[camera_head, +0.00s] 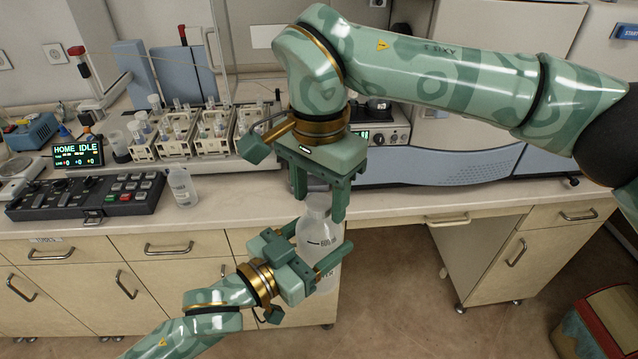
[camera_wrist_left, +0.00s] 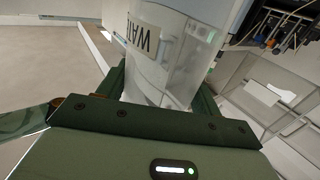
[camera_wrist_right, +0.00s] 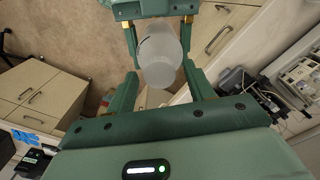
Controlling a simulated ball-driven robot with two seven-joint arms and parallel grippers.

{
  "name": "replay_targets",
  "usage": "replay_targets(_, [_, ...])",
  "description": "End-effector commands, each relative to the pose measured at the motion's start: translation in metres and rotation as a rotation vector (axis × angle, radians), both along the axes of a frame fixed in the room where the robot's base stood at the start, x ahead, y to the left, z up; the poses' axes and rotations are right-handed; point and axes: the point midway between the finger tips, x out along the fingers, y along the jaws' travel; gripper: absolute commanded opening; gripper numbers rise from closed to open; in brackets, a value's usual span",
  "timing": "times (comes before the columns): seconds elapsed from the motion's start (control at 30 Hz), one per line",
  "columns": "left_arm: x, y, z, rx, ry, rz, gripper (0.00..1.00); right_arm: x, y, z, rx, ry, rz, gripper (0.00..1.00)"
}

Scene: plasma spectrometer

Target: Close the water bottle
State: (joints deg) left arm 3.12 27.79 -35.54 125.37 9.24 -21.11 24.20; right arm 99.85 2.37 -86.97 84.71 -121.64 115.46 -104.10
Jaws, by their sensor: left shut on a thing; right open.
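The water bottle (camera_head: 316,228) is translucent white and stands roughly upright in front of the counter. My left gripper (camera_head: 320,246) is shut around its body. In the left wrist view, the bottle (camera_wrist_left: 178,45) fills the space between the fingers, with part of its "WATER" label showing. My right gripper (camera_head: 319,202) points down from above and is open, its fingers on either side of the bottle's top. In the right wrist view, the bottle's pale rounded top (camera_wrist_right: 162,72) lies between the open fingers. I cannot tell whether a cap is on it.
Racks of vials (camera_head: 176,138) and a large instrument (camera_head: 455,155) stand behind. Wooden drawers are below the counter. A red-lidded bin (camera_head: 605,320) is on the floor at right.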

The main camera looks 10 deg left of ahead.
Motion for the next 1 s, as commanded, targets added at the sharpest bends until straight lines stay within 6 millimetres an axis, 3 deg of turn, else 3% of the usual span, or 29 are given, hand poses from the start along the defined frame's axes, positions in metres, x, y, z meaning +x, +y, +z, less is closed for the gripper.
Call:
replay_targets(0.1, [0.0001,-0.0001,0.0016,-0.003,-0.003,0.000,0.01,0.0000,-0.0001,0.0003,0.000,0.000,0.000,0.53])
replay_targets(0.27, [0.0000,-0.0001,0.0016,-0.003,-0.003,-0.001,0.01,0.0001,-0.0001,0.0004,0.000,0.000,0.000,0.09])
replay_targets(0.57, [-0.0002,-0.0004,0.0016,-0.003,-0.003,-0.001,0.01,0.0004,0.0000,0.0006,0.000,-0.003,-0.084,0.07])
replay_targets(0.67, [-0.0003,-0.0005,0.0016,-0.002,-0.004,-0.001,0.01,0.0004,0.0000,0.0010,0.001,-0.004,-0.294,0.07])
replay_targets(1.0, [-0.0006,-0.0009,0.0016,-0.002,-0.004,-0.002,0.01,0.0005,0.0009,0.0000,0.004,-0.007,-1.346,0.07])
